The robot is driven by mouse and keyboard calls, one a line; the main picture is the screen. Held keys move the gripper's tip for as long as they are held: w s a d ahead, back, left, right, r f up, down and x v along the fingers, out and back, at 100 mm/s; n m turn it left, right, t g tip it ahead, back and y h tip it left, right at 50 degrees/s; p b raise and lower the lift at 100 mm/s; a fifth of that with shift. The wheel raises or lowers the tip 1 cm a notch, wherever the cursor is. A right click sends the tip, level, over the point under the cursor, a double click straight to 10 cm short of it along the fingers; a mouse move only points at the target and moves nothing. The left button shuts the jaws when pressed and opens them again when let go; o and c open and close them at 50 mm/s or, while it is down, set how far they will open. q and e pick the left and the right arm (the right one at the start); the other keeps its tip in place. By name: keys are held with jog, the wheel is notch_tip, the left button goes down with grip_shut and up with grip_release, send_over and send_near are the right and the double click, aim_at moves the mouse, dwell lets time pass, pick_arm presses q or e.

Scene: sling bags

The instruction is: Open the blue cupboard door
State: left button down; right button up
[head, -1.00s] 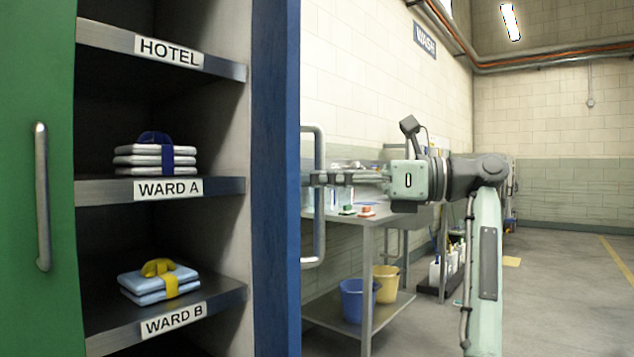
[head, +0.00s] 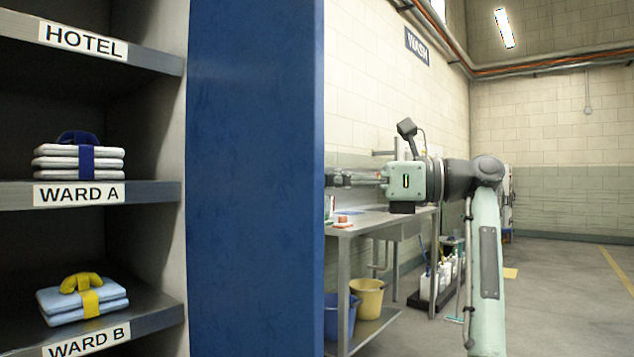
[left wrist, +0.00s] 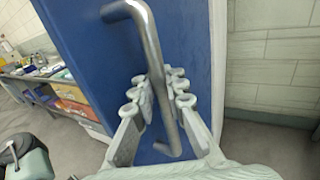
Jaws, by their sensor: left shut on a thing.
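The blue cupboard door (head: 255,180) stands swung out at the right of the cupboard, and its broad inner face shows in the head view. Its metal bar handle (left wrist: 150,38) shows in the left wrist view on the door's outer face (left wrist: 95,65); the head view hides it behind the door. My left gripper (left wrist: 157,78) is shut on the handle, with its fingers on both sides of the bar. In the head view only the rear of this gripper (head: 350,180) shows past the door's edge. My right gripper is in neither view.
Open shelves labelled HOTEL, WARD A (head: 150,193) and WARD B hold a white bundle (head: 80,157) and a light blue bundle (head: 60,301). A metal wash table (head: 385,220) with a yellow bucket (head: 367,298) stands beyond the door. Open floor (head: 560,290) lies at the right.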

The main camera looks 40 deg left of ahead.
pick_arm(q)
jog(key=shift+w+d+f, duration=0.1)
jog(key=shift+d, duration=0.1)
jog(key=c, duration=1.6)
grip_release()
jog(key=shift+w+d, duration=0.1)
jog(key=shift+d, duration=0.1)
jog(key=shift+o, duration=0.2)
jog(key=shift+a, duration=0.15)
jog(key=v, duration=1.2)
